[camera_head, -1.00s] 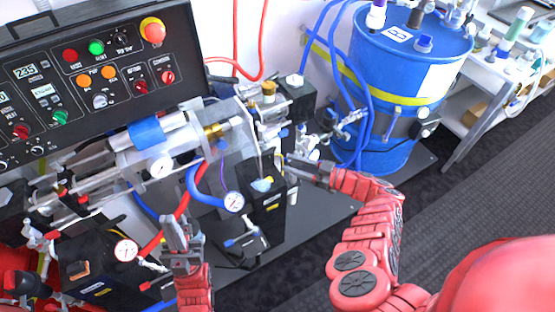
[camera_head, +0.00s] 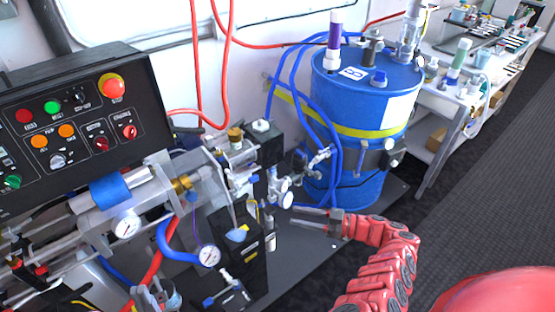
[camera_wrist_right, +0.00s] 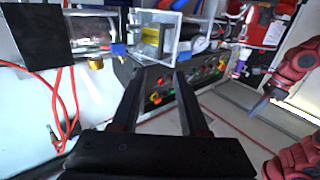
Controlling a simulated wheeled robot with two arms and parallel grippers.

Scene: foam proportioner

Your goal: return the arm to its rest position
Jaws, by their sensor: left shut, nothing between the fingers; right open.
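My right arm is red and comes in from the lower right of the head view. Its grey right gripper (camera_head: 300,216) points left, beside the valves and the black box (camera_head: 240,250) with a blue funnel-like part on top. In the right wrist view the two dark fingers (camera_wrist_right: 160,73) are apart, with nothing between them. My left gripper (camera_head: 156,297) shows only partly at the bottom edge of the head view, below the round gauges; it is shut and empty. The red left arm (camera_wrist_right: 300,65) also shows at the right of the right wrist view.
A blue drum (camera_head: 365,100) with a yellow band and blue hoses stands behind my right gripper. The black control panel (camera_head: 75,130) and the pump piping are at left. A white bench (camera_head: 440,125) stands at far right. Dark floor (camera_head: 480,190) lies open to the right.

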